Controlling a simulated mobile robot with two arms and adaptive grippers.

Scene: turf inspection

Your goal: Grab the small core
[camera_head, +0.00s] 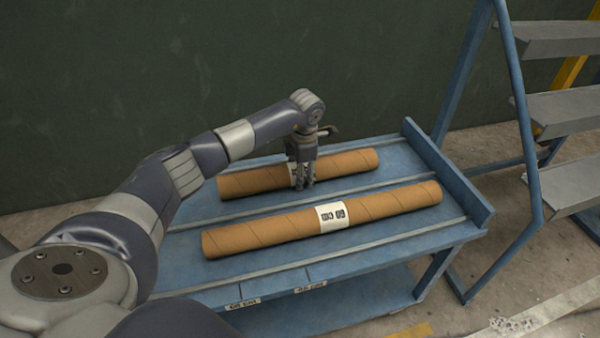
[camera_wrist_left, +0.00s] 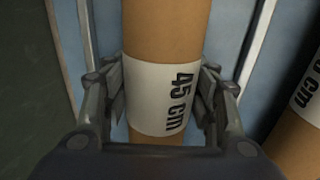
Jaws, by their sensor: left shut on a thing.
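Two brown cardboard cores lie on a blue bench. The smaller core (camera_head: 345,161) is at the back, and the longer core (camera_head: 385,204) lies in front of it. My left gripper (camera_head: 304,184) reaches down over the middle of the small core and is shut on it. In the left wrist view the fingers (camera_wrist_left: 161,92) grip both sides of the small core (camera_wrist_left: 165,30) at its white label (camera_wrist_left: 150,88), which reads "45 cm". The gripper partly hides that label in the head view. My right gripper is not in view.
The blue bench (camera_head: 385,262) has raised strips and an upright end plate (camera_head: 450,172) at the right. A blue-framed stand with grey shelves (camera_head: 565,110) stands to the right. A dark green wall (camera_head: 200,70) is behind. The longer core also shows at the wrist view's right edge (camera_wrist_left: 295,140).

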